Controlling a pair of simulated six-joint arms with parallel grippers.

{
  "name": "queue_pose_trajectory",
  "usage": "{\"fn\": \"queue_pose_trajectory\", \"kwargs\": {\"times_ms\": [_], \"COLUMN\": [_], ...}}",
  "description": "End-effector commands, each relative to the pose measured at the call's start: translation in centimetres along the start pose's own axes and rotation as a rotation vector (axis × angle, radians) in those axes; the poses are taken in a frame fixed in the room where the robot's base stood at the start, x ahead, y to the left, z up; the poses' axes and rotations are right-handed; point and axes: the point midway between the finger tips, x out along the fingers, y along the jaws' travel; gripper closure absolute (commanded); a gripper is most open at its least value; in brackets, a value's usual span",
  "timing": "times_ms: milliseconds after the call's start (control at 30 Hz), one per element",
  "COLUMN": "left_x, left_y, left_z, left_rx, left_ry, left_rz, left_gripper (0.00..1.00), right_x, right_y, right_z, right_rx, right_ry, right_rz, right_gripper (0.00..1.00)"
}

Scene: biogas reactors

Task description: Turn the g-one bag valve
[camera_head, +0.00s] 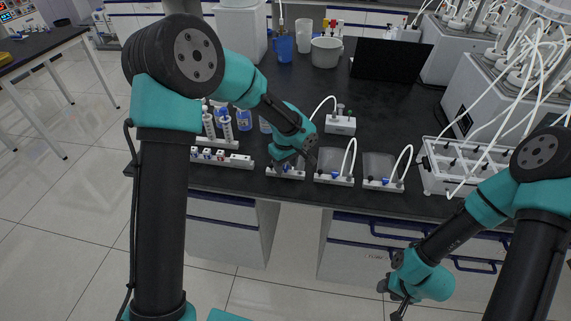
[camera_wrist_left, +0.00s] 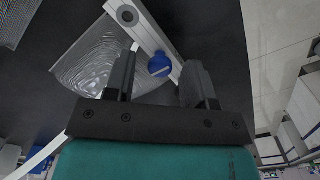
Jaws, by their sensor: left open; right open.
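Three clear gas bags on white bases stand in a row along the front of the black bench. My left gripper (camera_head: 290,163) is over the leftmost bag's base (camera_head: 287,174) and hides most of that bag. In the left wrist view, a blue valve knob (camera_wrist_left: 160,65) on a white base bar (camera_wrist_left: 142,30) sits between the open fingers (camera_wrist_left: 158,62), with space on each side. The clear bag (camera_wrist_left: 95,62) lies beside the bar. No g-one label can be read. My right gripper (camera_head: 397,299) is open and empty, low in front of the bench.
The middle bag (camera_head: 330,160) and right bag (camera_head: 378,166) stand to the right, with white tubes arching up. A white tube rack (camera_head: 455,170) is farther right. A white strip with bottles (camera_head: 222,158) is left. A small white valve block (camera_head: 340,125) stands behind.

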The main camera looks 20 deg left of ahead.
Motion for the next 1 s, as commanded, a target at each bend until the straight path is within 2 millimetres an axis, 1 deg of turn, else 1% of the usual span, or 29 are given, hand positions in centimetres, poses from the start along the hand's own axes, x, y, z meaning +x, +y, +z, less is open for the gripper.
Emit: {"fn": "queue_pose_trajectory", "kwargs": {"times_ms": [167, 267, 367, 467, 1000], "left_x": [-0.2, -0.7, -1.8, -3.3, -13.7], "left_y": [0.0, 0.1, 0.1, 0.1, 0.1], "left_z": [0.0, 0.0, 0.0, 0.0, 0.0], "left_rx": [0.000, 0.000, 0.000, 0.000, -0.001], "left_ry": [0.000, 0.001, 0.002, 0.002, 0.002], "left_rz": [0.000, 0.001, 0.003, 0.004, 0.004], "left_gripper": [0.50, 0.50, 0.50, 0.50, 0.50], "right_x": [0.0, 0.0, 0.0, 0.0, 0.0], "right_y": [0.0, 0.0, 0.0, 0.0, 0.0], "right_z": [0.0, 0.0, 0.0, 0.0, 0.0], "right_rx": [0.000, 0.000, 0.000, 0.000, 0.000], "right_ry": [0.000, 0.000, 0.000, 0.000, 0.000], "right_rz": [0.000, 0.000, 0.000, 0.000, 0.000], "right_gripper": [0.57, 0.57, 0.57, 0.57, 0.57]}}
